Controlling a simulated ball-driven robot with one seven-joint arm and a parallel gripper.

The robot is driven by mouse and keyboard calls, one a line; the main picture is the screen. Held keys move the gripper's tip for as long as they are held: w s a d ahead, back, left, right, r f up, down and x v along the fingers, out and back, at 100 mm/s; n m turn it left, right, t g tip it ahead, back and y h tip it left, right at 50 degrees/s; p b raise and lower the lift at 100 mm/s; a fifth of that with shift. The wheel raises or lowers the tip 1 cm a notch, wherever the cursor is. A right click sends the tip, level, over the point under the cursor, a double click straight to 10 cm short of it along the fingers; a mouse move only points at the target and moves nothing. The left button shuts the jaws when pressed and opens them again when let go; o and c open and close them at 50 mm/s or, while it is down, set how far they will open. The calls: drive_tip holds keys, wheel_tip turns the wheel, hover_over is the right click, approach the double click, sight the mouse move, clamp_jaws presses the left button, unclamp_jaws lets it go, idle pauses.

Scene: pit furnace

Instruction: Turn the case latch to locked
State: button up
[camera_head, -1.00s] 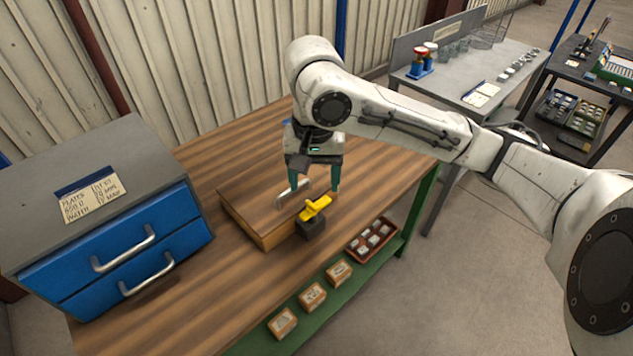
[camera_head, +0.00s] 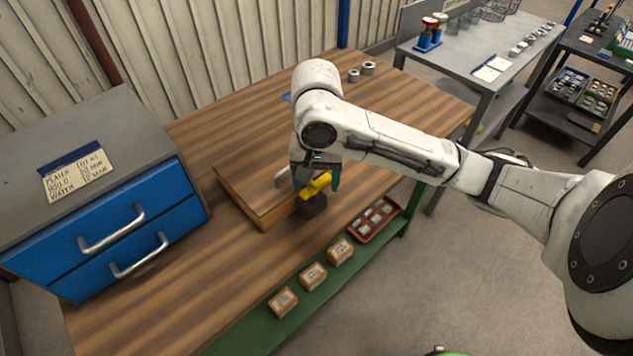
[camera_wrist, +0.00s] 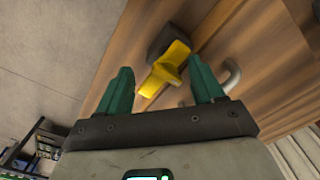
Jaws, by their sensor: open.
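The flat wooden case (camera_head: 245,203) lies on the workbench, with a metal handle (camera_head: 282,177) on its top. The yellow latch (camera_head: 318,185) sits on a dark block (camera_head: 312,206) at the case's right end. My gripper (camera_head: 318,184) is directly above the latch, pointing down, with its green fingers apart. In the wrist view the yellow latch (camera_wrist: 166,68) lies just beyond and between the open fingertips (camera_wrist: 163,72), close to the right finger; I cannot tell whether they touch. The dark block (camera_wrist: 166,40) and the handle (camera_wrist: 231,75) also show there.
A blue-drawer cabinet (camera_head: 105,200) stands left on the workbench (camera_head: 190,262). A red tray (camera_head: 356,231) and several small boxes (camera_head: 313,276) line the front edge. Two metal rings (camera_head: 361,72) lie at the back. A grey table (camera_head: 485,90) stands behind right.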

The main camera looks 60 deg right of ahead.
drive_tip(key=shift+f, duration=0.3)
drive_tip(key=shift+c, duration=0.5)
drive_tip(key=c, duration=0.9)
